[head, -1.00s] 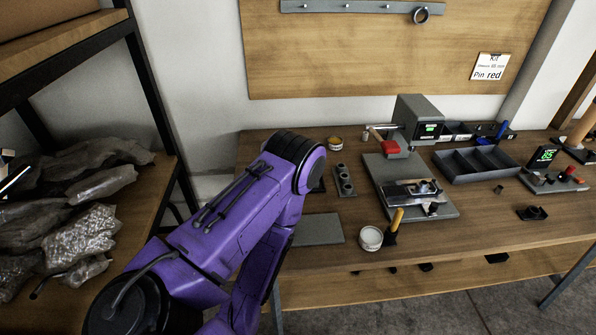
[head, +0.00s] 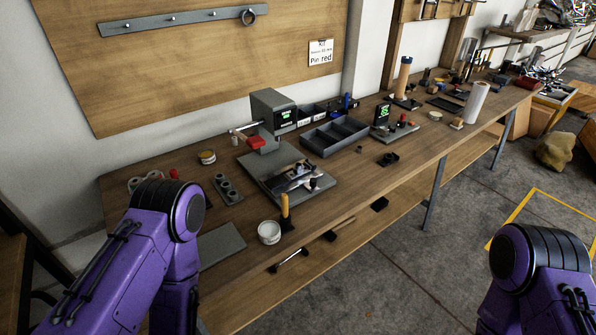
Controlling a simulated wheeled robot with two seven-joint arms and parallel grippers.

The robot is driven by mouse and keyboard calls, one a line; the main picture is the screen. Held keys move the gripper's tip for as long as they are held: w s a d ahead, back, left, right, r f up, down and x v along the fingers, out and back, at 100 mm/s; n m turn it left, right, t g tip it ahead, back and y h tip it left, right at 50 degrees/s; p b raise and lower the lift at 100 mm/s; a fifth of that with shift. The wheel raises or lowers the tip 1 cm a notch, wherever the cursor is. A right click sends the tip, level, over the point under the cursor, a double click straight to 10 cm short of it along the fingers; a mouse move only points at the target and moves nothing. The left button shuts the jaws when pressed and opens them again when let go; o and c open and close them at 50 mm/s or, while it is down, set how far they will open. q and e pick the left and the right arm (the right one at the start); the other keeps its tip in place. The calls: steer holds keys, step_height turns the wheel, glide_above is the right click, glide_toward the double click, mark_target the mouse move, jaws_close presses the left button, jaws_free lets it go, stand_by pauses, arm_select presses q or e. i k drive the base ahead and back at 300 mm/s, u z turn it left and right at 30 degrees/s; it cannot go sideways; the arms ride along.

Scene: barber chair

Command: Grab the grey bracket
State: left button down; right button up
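No part is plainly the grey bracket. A shiny metal part (head: 297,174) lies on the grey base plate (head: 318,196) of the small press, and I cannot tell whether it is the bracket. A grey block with round holes or posts (head: 227,188) lies on the workbench to the left of the press. My purple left arm enters at lower left and my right arm at lower right. Neither gripper shows in the head view. My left arm hides part of the bench's left end.
The workbench (head: 180,158) bears a divided dark tray (head: 334,137), a white cup (head: 269,233), a yellow-handled tool (head: 284,208), a flat grey plate (head: 221,245) and a small display (head: 382,115). Its front middle is mostly bare. Open floor (head: 400,260) lies in front.

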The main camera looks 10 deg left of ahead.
mark_target(307, 169)
steer(key=z, duration=1.35)
steer(key=i, duration=2.3)
steer(key=u, duration=2.85)
